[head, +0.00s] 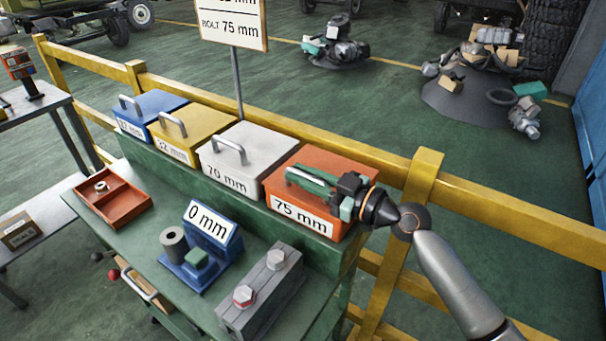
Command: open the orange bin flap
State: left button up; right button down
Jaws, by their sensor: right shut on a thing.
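The orange bin (276,194) stands at the right end of a row of bins, with a 75 mm label on its front. Its orange flap (322,154) lies down flat on top, with no gap that I can see. My right gripper (300,178) reaches in from the right, low over the flap, and is shut on the flap's handle. The green fingers hide most of the handle. My left gripper is not in view.
White (247,146), yellow (196,126) and blue (158,104) bins stand to the left, lids down. A blue 0 mm gauge (211,224), a grey block with bolts (262,290) and a red tray (136,205) lie in front. A yellow rail (480,205) runs behind.

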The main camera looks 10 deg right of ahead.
jog(key=shift+w+d+r, duration=0.1)
jog(key=shift+d+r, duration=0.05)
jog(key=shift+r, duration=0.05)
dwell(0.7)
